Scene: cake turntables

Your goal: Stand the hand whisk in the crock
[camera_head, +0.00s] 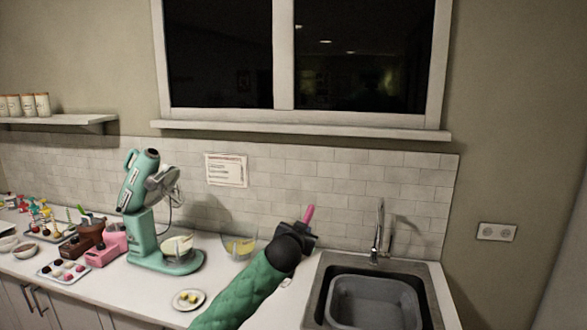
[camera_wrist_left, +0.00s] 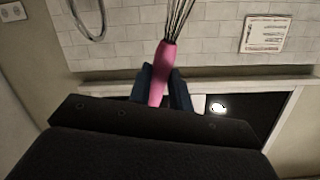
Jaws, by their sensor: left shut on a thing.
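My left gripper (camera_head: 306,232) is at the end of the green-sleeved arm, in front of the tiled wall, left of the sink. It is shut on the pink handle (camera_head: 308,213) of the hand whisk, which sticks up above the jaws. In the left wrist view, the whisk's pink handle (camera_wrist_left: 163,72) sits between two blue fingers, and its wires extend away toward the top edge. That view is upside down, so the wires point downward. I cannot make out the crock in either view; my arm hides part of the counter. My right gripper is not in view.
A sink (camera_head: 372,300) with a tap (camera_head: 378,235) is at the right. A glass bowl (camera_head: 231,247) and a small plate (camera_head: 188,307) lie left of my arm. A green stand mixer (camera_head: 143,225) stands further left, beside trays and other items.

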